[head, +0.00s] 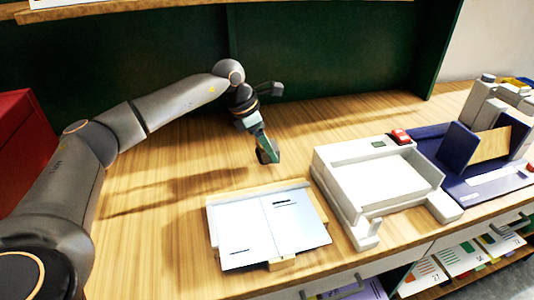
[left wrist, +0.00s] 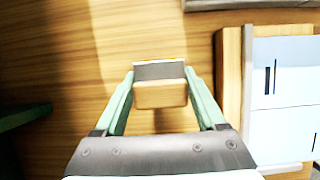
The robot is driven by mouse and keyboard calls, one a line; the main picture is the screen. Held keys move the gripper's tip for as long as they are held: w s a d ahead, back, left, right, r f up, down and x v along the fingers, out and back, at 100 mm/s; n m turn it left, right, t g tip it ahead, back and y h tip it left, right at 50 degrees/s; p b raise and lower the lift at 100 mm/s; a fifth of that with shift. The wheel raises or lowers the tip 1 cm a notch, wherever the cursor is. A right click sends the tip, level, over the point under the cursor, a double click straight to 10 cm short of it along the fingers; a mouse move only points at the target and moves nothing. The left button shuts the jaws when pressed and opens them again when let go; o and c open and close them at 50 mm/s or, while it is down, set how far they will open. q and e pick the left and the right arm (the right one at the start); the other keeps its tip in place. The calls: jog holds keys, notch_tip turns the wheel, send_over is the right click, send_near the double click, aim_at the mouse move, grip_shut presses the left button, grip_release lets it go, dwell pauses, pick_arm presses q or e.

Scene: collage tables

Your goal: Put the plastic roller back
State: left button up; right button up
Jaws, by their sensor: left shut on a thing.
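My left gripper (head: 263,143) is above the wooden table, behind the white two-panel board. In the left wrist view its two green fingers (left wrist: 159,84) are shut on a small block-like thing, which I take to be the plastic roller (left wrist: 160,95). It has a tan near face and a grey-black band on its far side. In the head view the held roller (head: 268,156) shows as a small dark shape at the fingertips, partly hidden by the fingers. I cannot tell whether it touches the table. My right gripper is not in view.
The white board (head: 240,232) lies on a wooden base at the front. A white tray-like machine (head: 385,180) and a blue device (head: 462,150) stand to the right. A red box (head: 22,140) is at far left. A green panel closes the back. The table left of the board is clear.

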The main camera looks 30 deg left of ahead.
pick_arm(q)
jog(key=shift+f, duration=1.4)
jog(key=shift+f, duration=0.2)
jog(key=o, duration=1.2)
jog(key=shift+r, duration=0.15)
jog(key=v, duration=1.2)
